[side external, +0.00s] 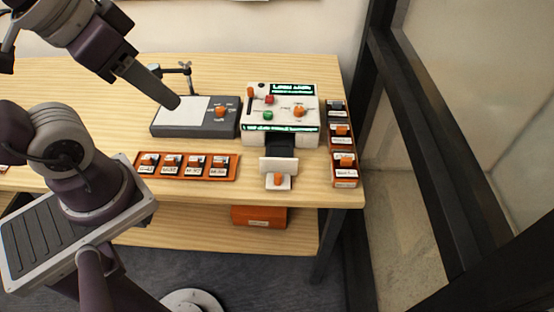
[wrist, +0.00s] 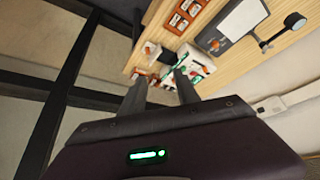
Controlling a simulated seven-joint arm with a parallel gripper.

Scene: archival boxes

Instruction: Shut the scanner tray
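The scanner (side external: 281,112) is a white box with colored buttons and green-lit displays, standing at the right part of the table. Its tray (side external: 281,145) is out toward the table's front edge: a black slide ending in a white front piece with an orange knob (side external: 278,179). The scanner also shows in the wrist view (wrist: 203,62), partly hidden behind a finger. My gripper (side external: 172,102) is in the air to the left of the scanner, apart from it and the tray. In the wrist view its two fingers (wrist: 160,75) are spread with nothing between them.
A grey device with a white pad (side external: 183,111) and an orange knob stands left of the scanner. An orange rack (side external: 236,168) of labeled boxes lies left of the tray. Another rack (side external: 346,184) stands at the right edge. An orange box (side external: 258,217) sits on the lower shelf.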

